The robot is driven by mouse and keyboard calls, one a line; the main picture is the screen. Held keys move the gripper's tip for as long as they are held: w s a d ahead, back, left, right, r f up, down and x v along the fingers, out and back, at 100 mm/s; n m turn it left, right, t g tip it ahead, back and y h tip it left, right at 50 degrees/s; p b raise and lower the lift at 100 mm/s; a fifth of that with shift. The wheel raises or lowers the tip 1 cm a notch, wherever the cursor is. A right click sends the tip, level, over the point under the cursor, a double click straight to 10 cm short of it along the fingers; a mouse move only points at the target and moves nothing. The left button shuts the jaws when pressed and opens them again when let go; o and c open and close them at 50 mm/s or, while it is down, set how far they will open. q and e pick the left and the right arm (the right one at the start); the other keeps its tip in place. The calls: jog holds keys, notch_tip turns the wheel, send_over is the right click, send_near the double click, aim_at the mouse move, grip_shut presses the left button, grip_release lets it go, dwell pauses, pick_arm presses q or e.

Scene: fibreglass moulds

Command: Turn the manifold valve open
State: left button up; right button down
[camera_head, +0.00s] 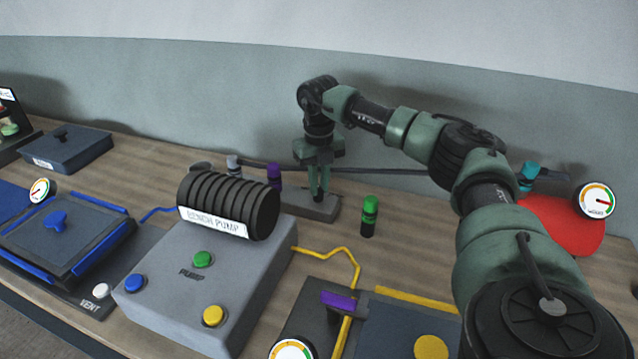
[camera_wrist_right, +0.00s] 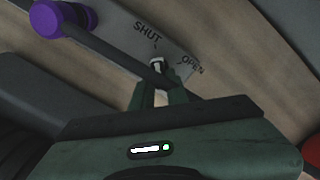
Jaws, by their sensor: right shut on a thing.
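The manifold valve sits on a grey block (camera_head: 322,211) along a dark pipe at the back of the bench. In the right wrist view its plate carries the words SHUT (camera_wrist_right: 147,33) and OPEN (camera_wrist_right: 192,66). My left gripper is not in view.
A grey bench pump (camera_head: 205,285) with a ribbed black motor stands in front, left of the valve. A gauge (camera_head: 597,200) and red piece (camera_head: 560,222) lie far right.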

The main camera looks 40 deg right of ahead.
jog(key=m+p, duration=0.2)
jog(key=m, duration=0.1)
jog(key=shift+r, duration=0.2)
jog(key=m+p, duration=0.3)
jog(key=m, duration=0.2)
jog(key=shift+w+a, duration=0.1)
jog(key=shift+w, duration=0.05)
jog(key=m+p, duration=0.3)
jog(key=m, duration=0.2)
jog(key=shift+w+m, duration=0.15)
jog(key=shift+m, duration=0.25)
jog(key=shift+w+m+p, duration=0.15)
jog(key=shift+m+p, duration=0.8)
jog(key=shift+m, duration=0.95)
jog(key=shift+f, duration=0.1)
jog(key=c, duration=1.4)
grip_release()
